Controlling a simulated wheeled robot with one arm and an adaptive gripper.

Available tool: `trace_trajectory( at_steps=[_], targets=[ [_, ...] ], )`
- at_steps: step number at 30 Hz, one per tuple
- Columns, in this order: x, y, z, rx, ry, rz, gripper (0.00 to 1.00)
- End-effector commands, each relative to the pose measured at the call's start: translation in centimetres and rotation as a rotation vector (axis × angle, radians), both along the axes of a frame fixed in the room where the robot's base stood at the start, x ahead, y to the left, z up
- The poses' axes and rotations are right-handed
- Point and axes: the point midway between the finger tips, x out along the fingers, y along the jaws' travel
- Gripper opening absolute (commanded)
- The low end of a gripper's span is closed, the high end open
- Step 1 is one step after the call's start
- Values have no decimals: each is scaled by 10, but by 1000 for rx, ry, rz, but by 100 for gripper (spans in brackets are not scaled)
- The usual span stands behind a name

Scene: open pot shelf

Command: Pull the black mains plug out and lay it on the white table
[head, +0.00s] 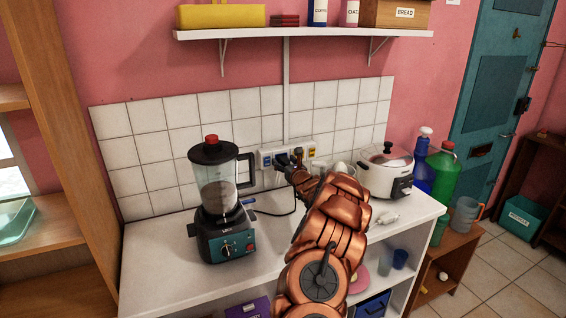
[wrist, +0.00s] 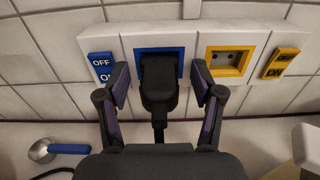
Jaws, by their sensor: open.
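The black mains plug (wrist: 159,85) sits in the blue-framed socket of the white outlet strip (wrist: 120,40), its cable running down from it. In the head view the plug (head: 283,160) shows small on the strip, beside the end of my arm. My gripper (wrist: 160,92) is open, with one finger on each side of the plug. Narrow gaps seem to remain between the fingers and the plug. The yellow-framed socket (wrist: 228,61) to the right is empty. The white table (head: 172,268) stands below the strip against the tiled wall.
A blender (head: 217,200) stands left of my arm, and a white cooker (head: 385,172) stands to the right. A spoon with a blue handle (wrist: 68,149) lies on the table at left. A small white object (head: 388,217) lies near the right edge. The front left of the table is clear.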

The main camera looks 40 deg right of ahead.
Motion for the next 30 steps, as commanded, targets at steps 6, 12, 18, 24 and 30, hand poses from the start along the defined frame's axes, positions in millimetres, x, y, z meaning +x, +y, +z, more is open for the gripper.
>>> trace_trajectory(
  at_steps=[6, 12, 18, 24, 30],
  targets=[
    [1, 1, -1, -1, -1, 2, 67],
    [0, 1, -1, 1, -1, 0, 67],
    [0, 0, 0, 1, 0, 0, 67],
    [0, 0, 0, 0, 0, 0, 51],
    [0, 0, 0, 0, 0, 0, 30]
  ],
)
